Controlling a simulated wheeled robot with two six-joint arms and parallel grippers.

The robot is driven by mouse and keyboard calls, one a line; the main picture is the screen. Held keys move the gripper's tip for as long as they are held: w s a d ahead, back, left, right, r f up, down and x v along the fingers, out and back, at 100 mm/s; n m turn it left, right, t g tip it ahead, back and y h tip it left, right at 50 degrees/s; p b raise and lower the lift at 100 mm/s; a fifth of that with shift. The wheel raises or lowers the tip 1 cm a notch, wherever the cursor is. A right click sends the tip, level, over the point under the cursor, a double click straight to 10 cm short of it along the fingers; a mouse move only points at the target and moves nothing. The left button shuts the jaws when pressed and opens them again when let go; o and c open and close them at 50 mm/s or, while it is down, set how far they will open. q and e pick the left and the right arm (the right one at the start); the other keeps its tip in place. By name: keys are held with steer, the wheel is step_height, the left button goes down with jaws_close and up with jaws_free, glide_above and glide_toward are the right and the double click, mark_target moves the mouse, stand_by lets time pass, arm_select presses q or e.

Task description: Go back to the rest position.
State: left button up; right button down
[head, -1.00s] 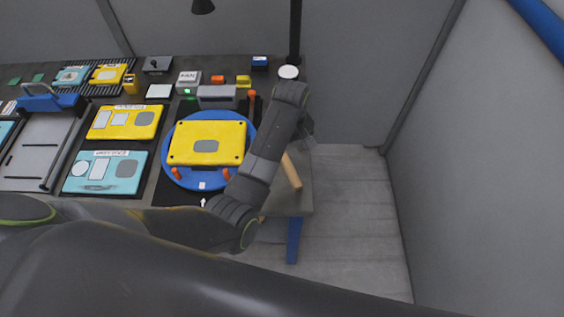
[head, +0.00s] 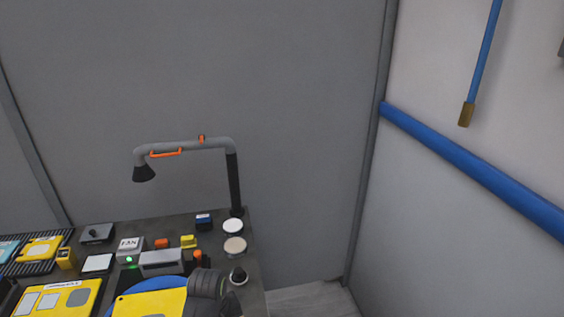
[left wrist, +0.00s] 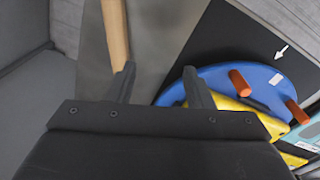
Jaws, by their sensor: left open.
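My left gripper (left wrist: 158,85) shows in the left wrist view with its two fingers apart and nothing between the tips. A wooden handle (left wrist: 115,35) lies beyond the left finger; I cannot tell whether they touch. The blue round plate (left wrist: 215,78) with orange pegs and the yellow plate (left wrist: 228,104) on it are to the right of the fingers. In the head view, part of my arm covers the right side of the yellow plate (head: 150,303), and the gripper is hidden below the frame. My right gripper is in neither view.
The worktable (head: 185,227) fills the lower left of the head view. A lamp (head: 190,145) on a dark post stands at its back right corner. White (head: 232,226) and tan (head: 235,246) discs lie near the right edge.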

arm_select(q)
steer(key=s+a+f+m+t, duration=0.2)
steer(key=s+a, duration=0.8)
steer(key=s, duration=0.3)
steer(key=s+a+r+m+t+y, duration=0.1)
steer(key=s+a+r+m, duration=0.15)
steer(key=s, duration=0.45)
steer(key=s+a+r+m+y, duration=0.1)
steer(key=s+a+r+m, duration=0.2)
steer(key=s, duration=0.4)
step_height(320, 180, down, 30)
steer(key=w+a+n+g+b, duration=0.1)
steer(key=n+b, duration=0.1)
steer(key=b, duration=0.5)
steer(key=s+f+b, duration=0.2)
steer(key=s+f, duration=0.3)
steer(key=f, duration=0.3)
steer(key=s+f+g+b, duration=0.1)
steer(key=s+f+b, duration=0.2)
steer(key=s+f, duration=0.2)
steer(key=s+d+f+h+b, duration=0.1)
steer(key=s+f, duration=0.4)
steer(key=f, duration=0.6)
steer(key=shift+s+f+b, duration=0.25)
steer(key=shift+s+b, duration=0.05)
steer(key=shift+b, duration=0.45)
steer(key=shift+d+m, duration=0.1)
steer(key=shift+m, duration=0.15)
